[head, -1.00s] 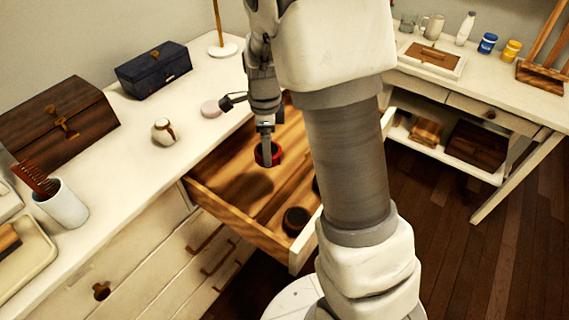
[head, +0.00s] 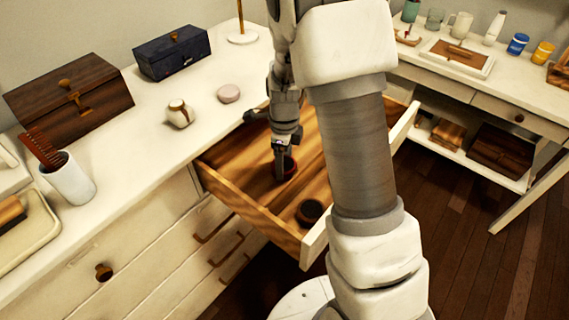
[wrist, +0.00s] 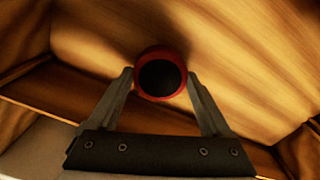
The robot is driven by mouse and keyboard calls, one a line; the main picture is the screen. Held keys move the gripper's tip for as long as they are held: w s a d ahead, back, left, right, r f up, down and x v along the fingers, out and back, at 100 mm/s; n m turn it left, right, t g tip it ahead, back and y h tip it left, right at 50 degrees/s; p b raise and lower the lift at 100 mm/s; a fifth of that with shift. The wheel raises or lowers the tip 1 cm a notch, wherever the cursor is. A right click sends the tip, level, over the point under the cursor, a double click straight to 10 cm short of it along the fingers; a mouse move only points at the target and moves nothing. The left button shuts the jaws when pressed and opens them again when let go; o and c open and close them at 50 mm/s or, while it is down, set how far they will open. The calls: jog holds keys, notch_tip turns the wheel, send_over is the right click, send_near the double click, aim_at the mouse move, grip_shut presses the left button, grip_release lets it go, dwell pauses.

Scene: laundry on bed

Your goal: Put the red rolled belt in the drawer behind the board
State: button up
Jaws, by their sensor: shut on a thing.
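The red rolled belt (wrist: 161,53) is a red ring with a dark centre. In the wrist view it sits between the two fingertips of my gripper (wrist: 162,78), which touch its sides. In the head view my gripper (head: 283,160) points down into the open wooden drawer (head: 247,204), with the belt (head: 290,171) at its tips, low over or on the drawer floor; I cannot tell which. The wrist view shows a wooden board edge (wrist: 45,107) crossing behind the fingers, on the near side of the belt. My fingers partly hide the belt in the head view.
A dark round roll (head: 309,211) lies in the drawer's front part. On the dresser top stand a wooden box (head: 70,90), a blue box (head: 172,52), a small white jar (head: 179,113), a pink round thing (head: 228,93) and a white cup (head: 70,180). A desk is at right.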

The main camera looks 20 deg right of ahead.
jog(key=shift+f, duration=0.35)
jog(key=o, duration=1.3)
jog(key=shift+f, duration=0.1)
jog(key=s+r+n+t+p, duration=0.1)
jog(key=s+r+n+p, duration=0.15)
jog(key=r, duration=0.75)
jog(key=s+r+n+p, duration=0.15)
jog(key=r+n, duration=0.25)
jog(key=r, duration=0.6)
jog(key=s+r+n+t, duration=0.1)
jog(key=s+r+n, duration=0.2)
jog(key=s+n, duration=0.2)
jog(key=s+r+n+t, duration=0.2)
jog(key=s+r+n, duration=0.1)
jog(key=s+n, duration=0.3)
jog(key=s+r+n+t, duration=0.1)
jog(key=s+r+n, duration=0.1)
jog(key=s+n, duration=0.3)
jog(key=shift+s+r+n+t, duration=0.3)
jog(key=shift+r+n, duration=0.1)
jog(key=shift+n, duration=0.45)
